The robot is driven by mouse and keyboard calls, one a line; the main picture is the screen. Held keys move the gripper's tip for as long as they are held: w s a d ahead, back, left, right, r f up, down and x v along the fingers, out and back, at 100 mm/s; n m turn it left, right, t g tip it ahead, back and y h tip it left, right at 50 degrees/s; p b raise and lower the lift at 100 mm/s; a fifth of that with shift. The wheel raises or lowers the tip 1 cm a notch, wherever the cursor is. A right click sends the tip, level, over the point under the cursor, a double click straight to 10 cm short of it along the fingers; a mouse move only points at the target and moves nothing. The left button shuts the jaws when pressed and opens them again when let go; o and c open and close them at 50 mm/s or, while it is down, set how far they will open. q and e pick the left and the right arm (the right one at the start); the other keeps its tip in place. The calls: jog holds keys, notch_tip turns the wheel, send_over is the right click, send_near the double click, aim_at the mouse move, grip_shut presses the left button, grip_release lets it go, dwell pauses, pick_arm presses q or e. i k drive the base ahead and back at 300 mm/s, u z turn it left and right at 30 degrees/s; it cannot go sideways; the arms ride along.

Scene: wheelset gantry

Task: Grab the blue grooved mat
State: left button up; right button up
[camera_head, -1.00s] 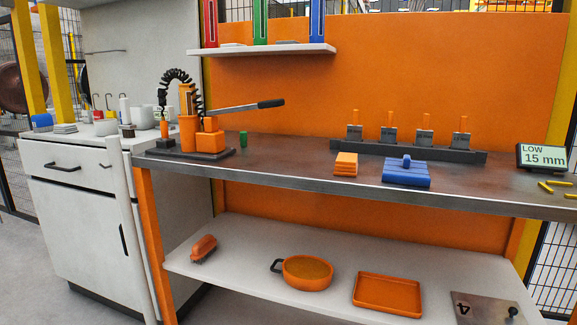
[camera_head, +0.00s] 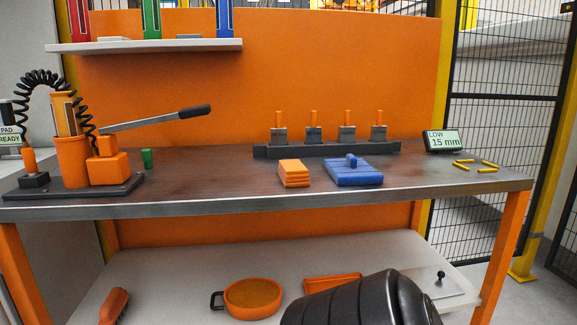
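The blue grooved mat (camera_head: 345,176) lies flat on the dark worktop, right of the middle, near the front edge. It has a small raised blue knob on top and grooves along its surface. A dark, ribbed, rounded shape (camera_head: 360,302), which looks like part of my own arm, comes in at the bottom of the view, below and in front of the mat and apart from it. Neither gripper's fingers show.
An orange block stack (camera_head: 294,173) sits just left of the mat. A dark rack (camera_head: 326,150) with several orange-handled pieces stands behind. A display (camera_head: 444,141) reading "LOW 15 mm" and yellow sticks (camera_head: 476,166) are to the right. An orange hand pump (camera_head: 75,160) stands at left.

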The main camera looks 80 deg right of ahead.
aim_at(352, 171)
jog(key=i, duration=0.6)
jog(key=z, duration=1)
